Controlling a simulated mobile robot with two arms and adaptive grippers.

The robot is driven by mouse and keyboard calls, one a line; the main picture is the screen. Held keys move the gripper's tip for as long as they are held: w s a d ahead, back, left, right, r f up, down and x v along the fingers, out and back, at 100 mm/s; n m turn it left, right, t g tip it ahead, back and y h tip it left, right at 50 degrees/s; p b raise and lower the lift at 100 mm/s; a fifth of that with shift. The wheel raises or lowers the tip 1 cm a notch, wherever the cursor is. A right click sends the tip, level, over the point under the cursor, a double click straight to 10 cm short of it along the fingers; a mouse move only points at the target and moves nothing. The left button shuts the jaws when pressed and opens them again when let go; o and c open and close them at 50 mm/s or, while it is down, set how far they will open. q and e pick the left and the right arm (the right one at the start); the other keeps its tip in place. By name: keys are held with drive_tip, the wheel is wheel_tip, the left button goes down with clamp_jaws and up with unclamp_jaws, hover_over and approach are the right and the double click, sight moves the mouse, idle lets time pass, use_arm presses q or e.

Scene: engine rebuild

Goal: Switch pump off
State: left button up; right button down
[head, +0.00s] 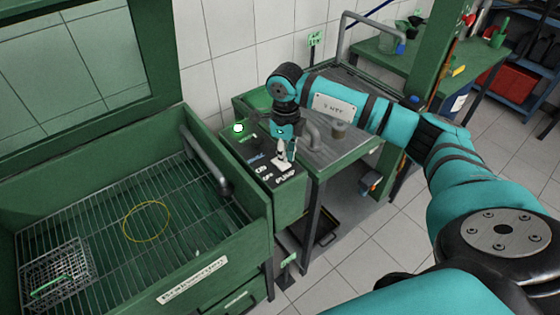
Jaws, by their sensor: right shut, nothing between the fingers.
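The pump control panel (262,178) is the dark top of a green box beside the wash tank. White labels on it read ON, OFF and PUMP. A pale, upright piece (282,156), apparently the pump switch lever, stands by the labels, and its position is hard to tell. My right gripper (285,140) points down over the panel, shut and empty, at or just above this piece; I cannot tell whether they touch. A green lamp (238,128) glows on the panel's far left. My left gripper is out of view.
The green wash tank (262,215) at the left holds a grate, a wire basket (60,272) and a yellow ring (146,202). A bent pipe (205,160) rises at its wall. A metal-topped bench (350,150) stands right of the panel.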

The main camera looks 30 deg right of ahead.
sight(284, 165)
drive_tip(key=shift+s+f+b, duration=0.1)
drive_tip(key=shift+f+b, duration=0.95)
drive_tip(key=shift+f, duration=0.3)
idle(0.4)
drive_tip(key=shift+r+p, duration=0.65)
drive_tip(key=shift+r, duration=0.2)
drive_tip(key=shift+r+p, duration=1.5)
drive_tip(key=shift+r, duration=1.25)
drive_tip(key=shift+f, duration=0.1)
